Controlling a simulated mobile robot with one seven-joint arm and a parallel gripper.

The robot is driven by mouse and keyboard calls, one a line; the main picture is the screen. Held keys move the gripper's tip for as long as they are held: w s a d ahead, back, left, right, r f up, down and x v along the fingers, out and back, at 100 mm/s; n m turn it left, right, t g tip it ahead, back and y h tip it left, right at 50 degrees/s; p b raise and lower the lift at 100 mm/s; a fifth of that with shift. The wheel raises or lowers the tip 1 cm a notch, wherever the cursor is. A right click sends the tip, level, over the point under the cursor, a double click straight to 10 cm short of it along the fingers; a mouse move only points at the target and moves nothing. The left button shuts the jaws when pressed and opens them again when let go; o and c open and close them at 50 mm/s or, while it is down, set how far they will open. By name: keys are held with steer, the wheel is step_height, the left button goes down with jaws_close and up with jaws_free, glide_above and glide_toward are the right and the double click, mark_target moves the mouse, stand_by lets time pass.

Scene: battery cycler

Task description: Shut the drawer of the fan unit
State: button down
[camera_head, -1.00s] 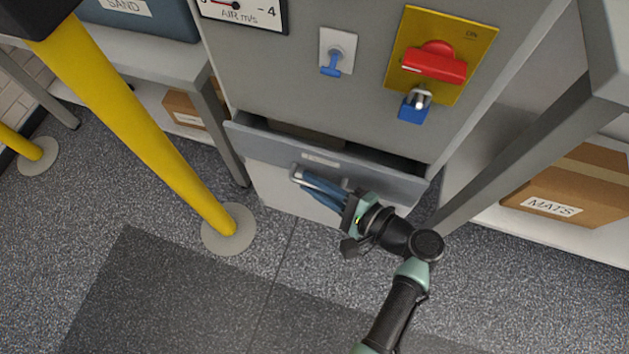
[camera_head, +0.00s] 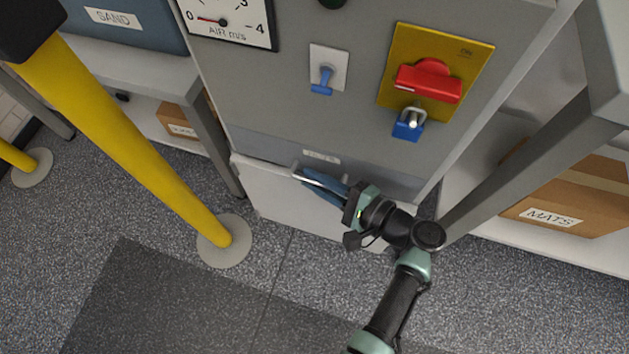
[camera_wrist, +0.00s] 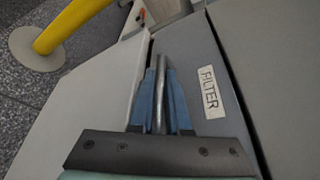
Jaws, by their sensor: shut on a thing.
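The fan unit (camera_head: 290,90) is a grey cabinet with a gauge, a blue switch and a red knob on its front. Its drawer (camera_head: 375,178) is low on the unit, and its front now looks level with the cabinet face; no open gap shows above it. In the wrist view the drawer front (camera_wrist: 222,125) carries a FILTER label (camera_wrist: 209,92) beside a metal bar handle (camera_wrist: 159,85). My gripper (camera_head: 318,184) is at the handle. In the wrist view its blue fingers (camera_wrist: 162,92) are shut on either side of the bar.
A yellow post (camera_head: 140,140) on a round base stands to the left. A shelf leg (camera_head: 520,170) and a MATS box (camera_head: 565,205) are to the right. A blue padlock (camera_head: 408,126) hangs above the drawer. The floor in front is clear.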

steer(key=c, duration=1.2)
jaws_free()
steer(key=shift+w+d+r, duration=0.1)
steer(key=shift+w+r, duration=0.05)
steer(key=shift+w, duration=0.05)
steer(key=shift+o, duration=0.2)
steer(key=shift+s, duration=0.1)
steer(key=p+v, duration=0.2)
steer(key=v, duration=1.1)
steer(key=shift+p, duration=0.4)
